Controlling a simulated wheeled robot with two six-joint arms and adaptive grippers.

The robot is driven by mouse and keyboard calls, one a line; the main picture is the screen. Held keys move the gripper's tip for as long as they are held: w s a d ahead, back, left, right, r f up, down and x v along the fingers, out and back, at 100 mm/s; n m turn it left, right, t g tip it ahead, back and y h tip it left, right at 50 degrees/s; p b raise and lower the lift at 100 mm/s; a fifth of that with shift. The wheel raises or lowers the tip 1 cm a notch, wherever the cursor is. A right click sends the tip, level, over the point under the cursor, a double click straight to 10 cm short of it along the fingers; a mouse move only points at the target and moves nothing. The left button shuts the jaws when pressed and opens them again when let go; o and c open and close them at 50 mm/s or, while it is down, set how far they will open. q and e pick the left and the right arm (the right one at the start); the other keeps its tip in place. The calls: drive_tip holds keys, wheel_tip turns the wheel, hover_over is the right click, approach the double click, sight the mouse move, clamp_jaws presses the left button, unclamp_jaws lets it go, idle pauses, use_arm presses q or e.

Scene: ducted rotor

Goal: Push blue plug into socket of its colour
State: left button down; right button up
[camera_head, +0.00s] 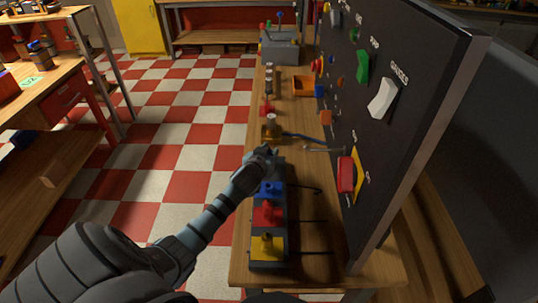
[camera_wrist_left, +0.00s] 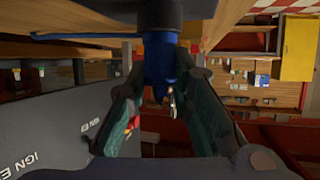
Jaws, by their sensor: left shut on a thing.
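My left gripper (camera_head: 265,158) is over the bench at the far end of a dark block (camera_head: 268,263). The block carries a blue piece (camera_head: 270,188), a red piece (camera_head: 267,212) and a yellow piece (camera_head: 267,246) in a row. In the left wrist view my left gripper (camera_wrist_left: 160,112) is shut on the blue plug (camera_wrist_left: 157,60), which sits between its two fingers. The plug's far end and any contact with a socket are hidden. In the head view the gripper covers the plug. My right gripper is not in view.
A tall dark panel (camera_head: 415,110) with coloured switches stands along the bench's right side. A blue cable (camera_head: 303,137) lies beyond the gripper. A brass-coloured fitting (camera_head: 271,128), an orange tray (camera_head: 304,87) and a grey box (camera_head: 281,48) stand farther back. Open checkered floor lies left.

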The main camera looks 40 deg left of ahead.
use_arm(q)
wheel_tip(320, 180, up, 20)
drive_tip(key=p, duration=0.4)
drive_tip(key=shift+p, duration=0.3)
drive_tip(key=b, duration=0.5)
approach(269, 152)
drive_tip(key=d, duration=0.1)
drive_tip(key=d+f, duration=0.1)
drive_tip(key=d, duration=0.1)
drive_tip(key=shift+w, duration=0.1)
drive_tip(key=shift+a+f, duration=0.1)
drive_tip(key=shift+f, duration=0.25)
